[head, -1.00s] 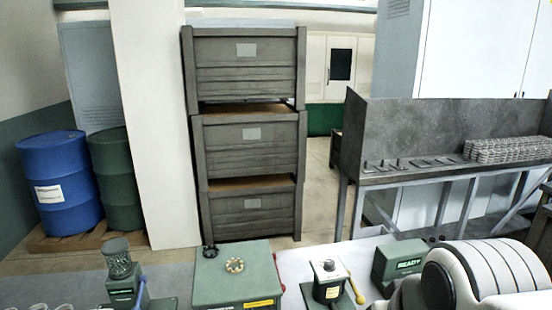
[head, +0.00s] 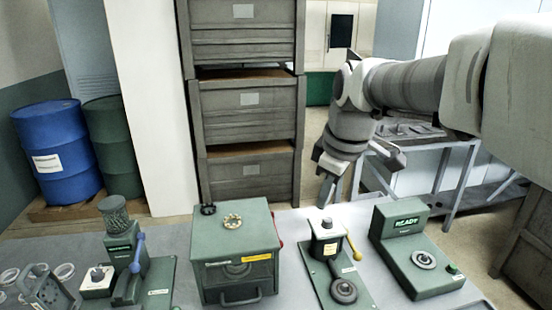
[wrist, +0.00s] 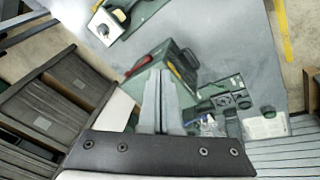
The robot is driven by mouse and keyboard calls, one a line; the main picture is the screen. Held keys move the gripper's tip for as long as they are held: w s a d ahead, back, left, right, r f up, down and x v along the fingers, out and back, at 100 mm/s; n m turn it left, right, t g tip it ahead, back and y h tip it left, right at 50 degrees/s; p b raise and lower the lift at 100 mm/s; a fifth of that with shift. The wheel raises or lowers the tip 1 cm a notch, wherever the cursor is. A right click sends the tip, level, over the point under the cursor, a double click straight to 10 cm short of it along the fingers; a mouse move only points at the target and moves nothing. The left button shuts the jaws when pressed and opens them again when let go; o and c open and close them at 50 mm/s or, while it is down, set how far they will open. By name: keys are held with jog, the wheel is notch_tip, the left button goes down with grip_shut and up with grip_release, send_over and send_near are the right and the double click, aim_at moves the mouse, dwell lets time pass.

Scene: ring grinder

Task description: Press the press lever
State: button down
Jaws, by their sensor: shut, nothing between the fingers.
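A green-based station (head: 335,284) with a white block, a black knob and a yellow-tipped lever (head: 353,247) stands on the table in the head view. Another green station (head: 127,262) with a mesh cup on top has a blue-tipped lever (head: 138,250), raised. No label tells me which is the press. My gripper (head: 326,195) hangs pointing down behind and above the yellow-lever station, apart from it. In the wrist view my gripper (wrist: 160,76) has its fingers together and empty. A white block with a dark knob (wrist: 103,30) shows there at upper left.
A green box (head: 240,256) with a brass ring on top stands between the two lever stations. A green READY unit (head: 412,258) is at right. Glass jars (head: 38,270) and a small rack are at far left. Stacked crates (head: 245,105) stand behind the table.

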jog(key=w+a+f+n+g+b, duration=0.1)
jog(key=w+a+f+n, duration=0.1)
jog(key=w+f+n, duration=0.2)
jog(key=w+a+f+n+b, duration=0.1)
jog(key=w+a+f+n, duration=0.2)
jog(key=w, duration=0.6)
notch_tip(320, 180, down, 2)
jog(key=shift+w+a+f+n+g+b, duration=0.2)
jog(key=shift+a+n+g+b, duration=0.15)
jog(key=shift+n, duration=0.55)
jog(key=shift+s, duration=0.1)
jog(key=f, duration=0.4)
jog(key=w+a+f, duration=0.1)
jog(key=f, duration=0.4)
jog(key=w+a+f, duration=0.1)
jog(key=f, duration=0.3)
jog(key=shift+f, duration=0.35)
jog(key=f+b, duration=0.1)
jog(key=b, duration=0.1)
jog(key=shift+s+f+y+b, duration=0.1)
jog(key=shift+f+y+b, duration=0.05)
jog(key=shift+y+b, duration=0.15)
notch_tip(320, 180, down, 2)
jog(key=t+b, duration=0.2)
jog(key=b, duration=0.4)
jog(key=shift+s+d, duration=0.1)
jog(key=shift+f+t+b, duration=0.25)
jog(key=shift+f+b, duration=0.35)
jog(key=shift+b, duration=0.6)
